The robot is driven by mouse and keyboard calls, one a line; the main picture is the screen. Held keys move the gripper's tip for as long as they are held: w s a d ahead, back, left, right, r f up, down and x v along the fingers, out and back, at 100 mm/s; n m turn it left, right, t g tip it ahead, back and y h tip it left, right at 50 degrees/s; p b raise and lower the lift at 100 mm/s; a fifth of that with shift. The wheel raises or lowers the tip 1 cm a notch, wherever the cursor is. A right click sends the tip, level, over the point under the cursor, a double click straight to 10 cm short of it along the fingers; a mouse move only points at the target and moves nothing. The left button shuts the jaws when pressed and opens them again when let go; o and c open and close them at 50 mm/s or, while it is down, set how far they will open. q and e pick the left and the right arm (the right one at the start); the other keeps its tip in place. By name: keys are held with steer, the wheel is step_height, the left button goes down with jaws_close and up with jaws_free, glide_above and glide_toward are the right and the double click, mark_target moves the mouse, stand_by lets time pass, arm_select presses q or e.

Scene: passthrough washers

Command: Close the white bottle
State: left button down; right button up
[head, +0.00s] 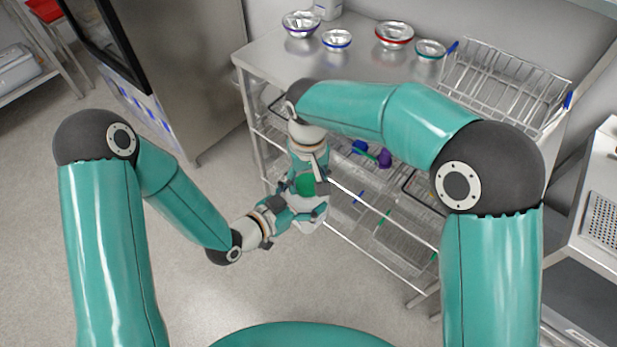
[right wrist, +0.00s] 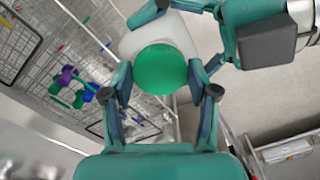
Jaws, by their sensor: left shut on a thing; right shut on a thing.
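The white bottle (head: 308,204) is in the air in front of the wire rack, with my left gripper (head: 300,214) shut around its body from the left. The green cap (head: 305,184) is at the bottle's top end, between the fingers of my right gripper (head: 307,178), which comes from above and is shut on it. In the right wrist view the round green cap (right wrist: 160,75) covers the middle of the bottle (right wrist: 158,38). My left gripper's fingers reach the bottle from the upper right there. The cap hides the bottle's neck, so I cannot tell how tightly it sits.
A steel table (head: 280,62) behind holds several metal bowls and a wire dish rack (head: 505,85). Wire shelves below hold purple, blue and green items (head: 383,158). A steel cabinet (head: 185,70) stands at the left. The floor at the lower left is clear.

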steer(key=m, duration=1.3)
steer(key=shift+m, duration=0.3)
steer(key=m, duration=0.4)
steer(key=shift+a, duration=0.1)
steer(key=m, duration=0.4)
steer(key=shift+m, duration=0.3)
steer(key=m, duration=0.7)
steer(key=shift+w, duration=0.1)
steer(key=o, duration=0.8)
